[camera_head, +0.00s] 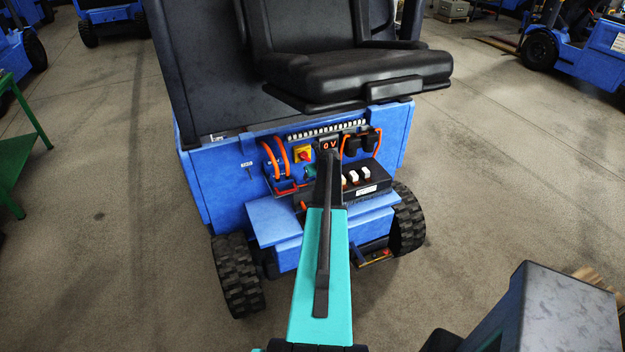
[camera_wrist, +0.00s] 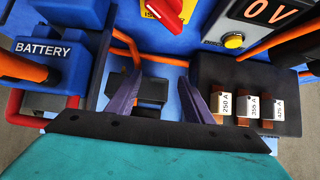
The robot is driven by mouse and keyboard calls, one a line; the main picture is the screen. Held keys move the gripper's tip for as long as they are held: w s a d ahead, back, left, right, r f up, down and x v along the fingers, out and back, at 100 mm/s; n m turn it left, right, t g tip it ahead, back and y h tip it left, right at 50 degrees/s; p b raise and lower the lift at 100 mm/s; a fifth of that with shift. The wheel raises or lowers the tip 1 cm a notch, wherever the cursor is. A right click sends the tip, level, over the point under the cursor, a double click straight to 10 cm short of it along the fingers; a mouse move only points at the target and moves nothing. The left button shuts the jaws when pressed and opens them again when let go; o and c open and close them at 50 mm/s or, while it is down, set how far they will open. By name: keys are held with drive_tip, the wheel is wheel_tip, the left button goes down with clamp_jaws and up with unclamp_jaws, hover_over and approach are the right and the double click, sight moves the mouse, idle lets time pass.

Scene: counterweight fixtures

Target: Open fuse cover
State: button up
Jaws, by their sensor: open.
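My gripper (camera_wrist: 158,92) is open in the wrist view, with its two purple fingers pointing at the blue vehicle panel. A black block (camera_wrist: 152,92), which may be the fuse cover, shows between and beyond the fingers. Contact with it cannot be told, and its lower part is hidden by my gripper. To the right, a black holder (camera_wrist: 222,70) carries white fuses (camera_wrist: 252,106) labelled in amps. In the head view the fuses (camera_head: 354,177) show just right of my arm, which hides the block.
A blue BATTERY connector (camera_wrist: 45,62) with an orange cable is at left. Above are a red rotary switch (camera_wrist: 168,8) on a yellow plate, a yellow button (camera_wrist: 234,41) and a display (camera_wrist: 268,12) reading 0 V. The black seat (camera_head: 350,75) overhangs the panel.

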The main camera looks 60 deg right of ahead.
drive_tip(key=b+v, duration=0.3)
drive_tip(key=v, duration=0.6)
drive_tip(key=shift+w, duration=0.1)
idle(0.5)
